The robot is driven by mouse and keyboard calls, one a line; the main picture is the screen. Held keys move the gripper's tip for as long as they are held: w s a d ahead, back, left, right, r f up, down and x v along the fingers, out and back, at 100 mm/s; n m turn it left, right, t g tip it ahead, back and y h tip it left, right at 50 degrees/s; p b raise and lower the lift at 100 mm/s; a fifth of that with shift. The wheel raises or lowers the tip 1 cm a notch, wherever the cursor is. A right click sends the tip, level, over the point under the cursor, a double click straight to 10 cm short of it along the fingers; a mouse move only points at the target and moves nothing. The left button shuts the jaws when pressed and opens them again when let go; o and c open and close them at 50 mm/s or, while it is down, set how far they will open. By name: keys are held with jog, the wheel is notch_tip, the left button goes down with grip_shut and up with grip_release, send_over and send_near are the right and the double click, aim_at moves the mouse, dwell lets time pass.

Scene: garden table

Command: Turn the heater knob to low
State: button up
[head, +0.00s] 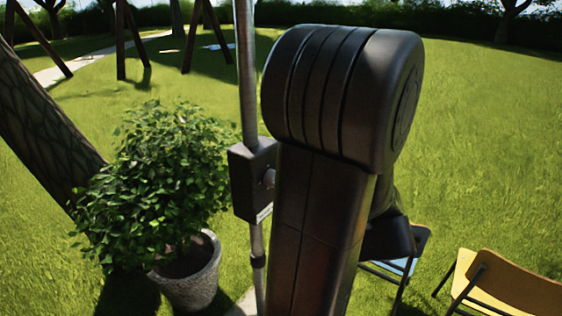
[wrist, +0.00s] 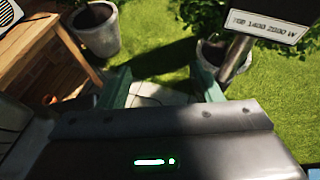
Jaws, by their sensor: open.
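The heater's dark control box (head: 250,182) is fixed on a metal pole in the head view. A small round knob (head: 269,178) shows on its right side, close to my arm, which partly covers that area. Its setting cannot be read. In the wrist view a light label plate (wrist: 266,24) with numbers and "W" shows at the upper right, under the dark box; the knob is not visible there. My gripper (wrist: 158,76) is open and empty, its two greenish fingers apart, lower and to the left of the label. The head view hides my gripper behind the arm.
The heater pole (head: 247,75) rises beside my arm. A potted bush (head: 188,280) stands left of it. Folding chairs (head: 515,287) are at lower right.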

jog(key=w+d+r+m+t+y+p, duration=0.3)
jog(key=w+d+r+m+t, duration=0.35)
jog(key=d+r, duration=0.3)
jog(key=p, duration=0.2)
send_near(274, 179)
jog(key=x, duration=0.8)
jog(key=shift+w+f, duration=0.55)
jog(key=shift+f, duration=0.05)
jog(key=c, duration=0.9)
